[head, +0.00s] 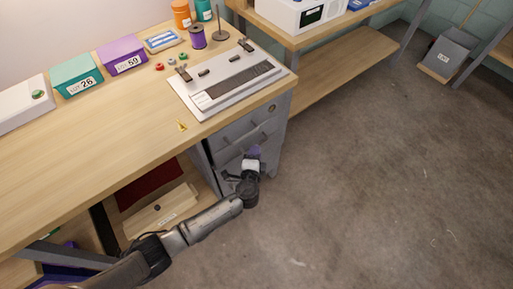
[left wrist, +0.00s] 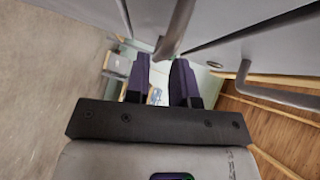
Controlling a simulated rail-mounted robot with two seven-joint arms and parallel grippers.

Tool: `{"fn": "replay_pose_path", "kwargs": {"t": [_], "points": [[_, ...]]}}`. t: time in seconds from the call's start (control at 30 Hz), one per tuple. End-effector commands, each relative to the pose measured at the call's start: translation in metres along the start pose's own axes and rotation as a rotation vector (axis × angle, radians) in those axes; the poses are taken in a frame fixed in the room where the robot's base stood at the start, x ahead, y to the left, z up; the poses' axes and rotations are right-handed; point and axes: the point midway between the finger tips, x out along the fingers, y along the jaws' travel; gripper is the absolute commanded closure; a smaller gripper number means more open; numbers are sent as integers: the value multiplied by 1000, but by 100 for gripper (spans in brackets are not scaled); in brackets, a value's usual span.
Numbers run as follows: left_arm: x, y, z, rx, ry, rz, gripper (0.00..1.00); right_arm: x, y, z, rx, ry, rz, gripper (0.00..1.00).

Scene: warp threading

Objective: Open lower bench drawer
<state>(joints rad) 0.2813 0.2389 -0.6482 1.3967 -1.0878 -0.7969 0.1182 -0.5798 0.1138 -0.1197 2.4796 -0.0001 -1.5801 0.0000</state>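A grey drawer unit (head: 235,130) stands under the right end of the wooden bench, its drawer fronts facing the open floor. Its drawers look closed. My left gripper (head: 253,153) is low in front of the unit, partly covering the lower drawer front. In the left wrist view, the two purple fingers of my left gripper (left wrist: 160,82) are apart. A grey bar handle (left wrist: 175,32) runs down into the gap between the fingers; I cannot tell whether they touch it. A second bar handle (left wrist: 243,82) is to the right. My right gripper is not in view.
A white device (head: 228,80) sits on the bench (head: 85,150) above the drawers. A wooden box (head: 160,212) lies on the shelf beneath. A side shelf (head: 330,75) stands behind to the right. The concrete floor (head: 390,190) before the drawers is clear.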

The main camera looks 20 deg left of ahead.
Motion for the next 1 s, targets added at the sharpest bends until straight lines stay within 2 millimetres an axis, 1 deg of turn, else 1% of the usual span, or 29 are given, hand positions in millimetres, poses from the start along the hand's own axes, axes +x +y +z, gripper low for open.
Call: {"fn": "replay_pose_path", "kwargs": {"t": [0.03,0.1,0.3,0.7,0.77,0.93,0.97,1.0], "points": [[8,1,0,0,-1,-1,77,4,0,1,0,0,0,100],[16,1,0,0,-1,-1,77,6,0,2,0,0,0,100],[30,0,0,-1,0,-1,77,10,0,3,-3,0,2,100],[34,0,0,-1,-1,0,77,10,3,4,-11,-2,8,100],[34,0,0,-1,-1,0,82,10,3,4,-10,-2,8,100],[34,0,0,-1,-1,0,98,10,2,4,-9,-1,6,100],[34,0,0,-1,-1,0,100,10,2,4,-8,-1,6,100],[34,0,0,-1,-1,0,100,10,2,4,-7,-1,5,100]]}}
